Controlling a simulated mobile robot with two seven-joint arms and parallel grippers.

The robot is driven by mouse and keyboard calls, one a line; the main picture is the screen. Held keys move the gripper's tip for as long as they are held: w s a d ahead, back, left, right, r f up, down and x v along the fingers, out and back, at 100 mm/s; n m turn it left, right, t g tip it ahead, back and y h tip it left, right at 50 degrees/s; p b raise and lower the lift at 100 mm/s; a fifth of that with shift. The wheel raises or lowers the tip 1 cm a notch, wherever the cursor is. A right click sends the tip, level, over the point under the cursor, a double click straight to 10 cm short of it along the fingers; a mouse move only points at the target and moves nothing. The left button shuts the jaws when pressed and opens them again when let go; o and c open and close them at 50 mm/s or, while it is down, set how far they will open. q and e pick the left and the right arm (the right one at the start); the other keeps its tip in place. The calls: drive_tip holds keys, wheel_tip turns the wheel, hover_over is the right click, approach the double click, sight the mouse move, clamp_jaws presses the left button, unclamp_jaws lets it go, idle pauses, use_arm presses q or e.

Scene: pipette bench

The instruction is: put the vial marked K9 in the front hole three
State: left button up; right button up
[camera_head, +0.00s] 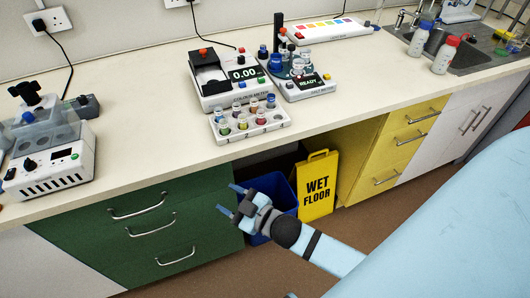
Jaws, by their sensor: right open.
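A white rack (255,131) stands near the front edge of the bench. It holds several small vials (242,123) with coloured contents, mostly in its left and middle part. The markings on the vials are too small to read, so I cannot tell which one is K9. A hole at the right end of the front row looks empty. My right gripper (230,199) is open and empty. It is below the bench top, in front of the green drawers and lower in the picture than the rack. My left gripper is not in view.
Behind the rack stand a meter reading 0.00 (243,74) and a device reading READY (311,83). A blue bin (285,190) and a yellow wet floor sign (318,186) stand under the bench. Bench space right of the rack is clear.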

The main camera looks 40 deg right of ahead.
drive_tip(key=s+d+f+m+g+h, duration=0.2)
drive_tip(key=s+f+m+g, duration=0.3)
drive_tip(key=s+f, duration=0.6)
drive_tip(key=shift+s+f+m+g+h, duration=0.15)
drive_tip(key=shift+s+m+g+h, duration=0.25)
drive_tip(key=shift+h, duration=0.3)
wheel_tip(320, 180, up, 11)
drive_tip(key=p, duration=1.2)
drive_tip(key=shift+s+d+p, duration=0.2)
drive_tip(key=shift+d+p, duration=0.2)
drive_tip(key=shift+d, duration=0.05)
drive_tip(key=shift+r, duration=0.4)
